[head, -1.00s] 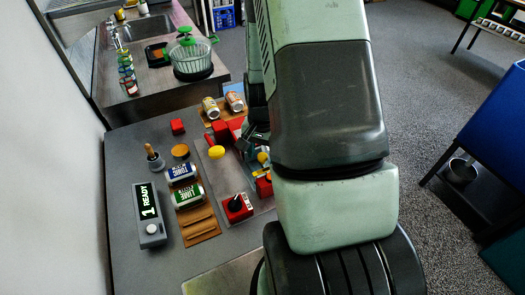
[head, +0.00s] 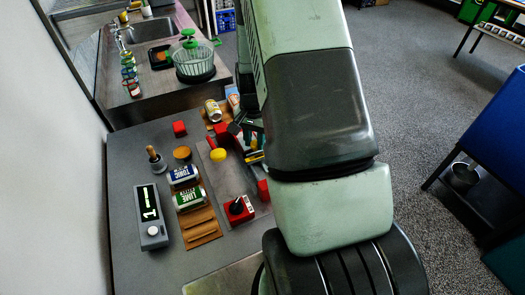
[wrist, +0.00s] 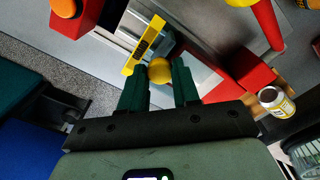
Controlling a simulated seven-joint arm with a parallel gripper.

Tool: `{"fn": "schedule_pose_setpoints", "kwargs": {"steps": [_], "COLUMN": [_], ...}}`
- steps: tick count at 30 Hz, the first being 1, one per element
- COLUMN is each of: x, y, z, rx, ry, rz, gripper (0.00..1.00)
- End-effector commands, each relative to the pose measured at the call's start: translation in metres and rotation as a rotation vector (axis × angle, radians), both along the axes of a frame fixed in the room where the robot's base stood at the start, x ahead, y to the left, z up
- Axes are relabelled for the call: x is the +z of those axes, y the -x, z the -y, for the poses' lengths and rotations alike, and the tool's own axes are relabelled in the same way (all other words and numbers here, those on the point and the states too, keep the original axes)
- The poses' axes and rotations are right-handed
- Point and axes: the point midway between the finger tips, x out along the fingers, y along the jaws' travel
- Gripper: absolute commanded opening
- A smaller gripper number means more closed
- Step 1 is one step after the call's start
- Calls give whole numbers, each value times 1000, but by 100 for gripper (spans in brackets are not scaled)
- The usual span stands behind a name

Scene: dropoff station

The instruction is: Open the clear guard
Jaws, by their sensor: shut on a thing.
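My gripper (wrist: 160,88) is shut on a round yellow knob (wrist: 159,70), between its dark green fingers. A yellow bar with black lettering (wrist: 144,45) stands right beside the knob and is tilted in the wrist view. The clear guard (wrist: 194,72) shows only faintly as a see-through pane beside the knob; its outline and angle are hard to tell. In the head view, my gripper (head: 241,131) is over the right side of the station, partly behind my arm. The yellow bar (head: 253,157) shows just below it there.
Red blocks stand around the guard, one with a red lever (wrist: 266,22). In the head view, a yellow button (head: 218,155), a red switch box (head: 239,209), two racked cans and a display box (head: 151,216) stand to the left.

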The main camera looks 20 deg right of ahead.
Motion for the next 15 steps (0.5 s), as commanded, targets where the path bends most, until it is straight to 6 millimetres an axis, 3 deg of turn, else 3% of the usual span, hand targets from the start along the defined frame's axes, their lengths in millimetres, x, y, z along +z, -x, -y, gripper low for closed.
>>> {"fn": "schedule_pose_setpoints", "kwargs": {"steps": [3, 6, 15], "x": [0, 0, 0], "y": [-28, -40, -46], "z": [1, 1, 1], "rx": [0, 0, -1], "ry": [2, 2, 1], "rz": [4, 2, 1], "gripper": [0, 0, 0]}}
